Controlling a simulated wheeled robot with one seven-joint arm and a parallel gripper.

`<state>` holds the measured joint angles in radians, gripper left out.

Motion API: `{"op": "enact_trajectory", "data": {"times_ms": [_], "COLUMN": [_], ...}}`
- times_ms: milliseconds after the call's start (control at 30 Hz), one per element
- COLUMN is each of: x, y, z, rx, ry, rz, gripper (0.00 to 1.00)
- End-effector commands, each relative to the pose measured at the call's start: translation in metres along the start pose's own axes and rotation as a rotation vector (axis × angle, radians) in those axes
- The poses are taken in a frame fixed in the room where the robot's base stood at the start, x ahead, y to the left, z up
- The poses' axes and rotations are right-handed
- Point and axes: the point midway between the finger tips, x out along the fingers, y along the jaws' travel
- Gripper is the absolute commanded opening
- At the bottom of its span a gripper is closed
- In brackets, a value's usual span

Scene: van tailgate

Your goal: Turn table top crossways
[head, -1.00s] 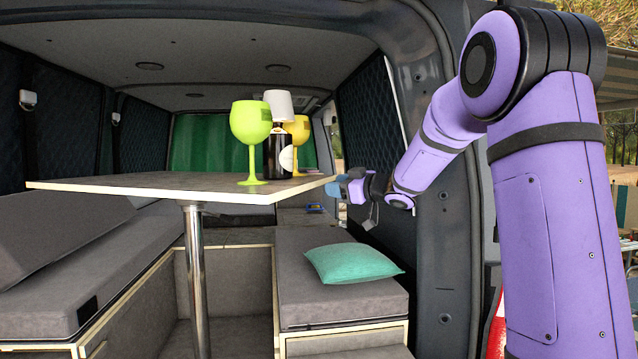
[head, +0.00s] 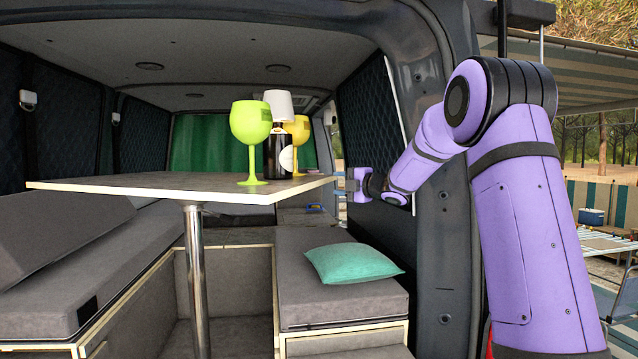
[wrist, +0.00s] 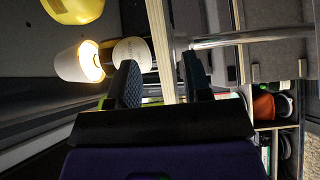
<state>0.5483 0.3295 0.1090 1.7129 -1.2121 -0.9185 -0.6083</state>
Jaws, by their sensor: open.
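The table top (head: 130,186) is a thin grey-brown board with a pale edge, level on one chrome leg (head: 195,280) inside the van. My gripper (head: 341,186) is at the right end of the table top. In the wrist view my gripper (wrist: 161,82) is open, with one dark finger on each side of the table edge (wrist: 159,45). I cannot tell whether either finger touches it. A lime goblet (head: 250,135), a dark bottle (head: 271,160), a white-shaded lamp (head: 279,104) and a yellow goblet (head: 299,130) stand on the right part of the table top.
A grey bench (head: 60,270) lies at left. A grey seat (head: 345,298) with a teal cushion (head: 354,263) lies below the table's right side. The van's door pillar (head: 440,240) stands close beside my arm. The wrist view shows shelves with items (wrist: 272,105).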

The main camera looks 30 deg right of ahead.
Motion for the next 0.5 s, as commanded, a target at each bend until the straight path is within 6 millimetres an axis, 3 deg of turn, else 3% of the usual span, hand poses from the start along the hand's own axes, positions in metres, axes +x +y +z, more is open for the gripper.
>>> {"op": "enact_trajectory", "data": {"times_ms": [300,500], "x": [0.057,0.078], "y": [-0.001,0.000], "z": [0.000,0.000], "rx": [0.003,0.003], "ry": [0.002,0.001], "rz": [0.000,0.000], "gripper": [0.45,0.45]}}
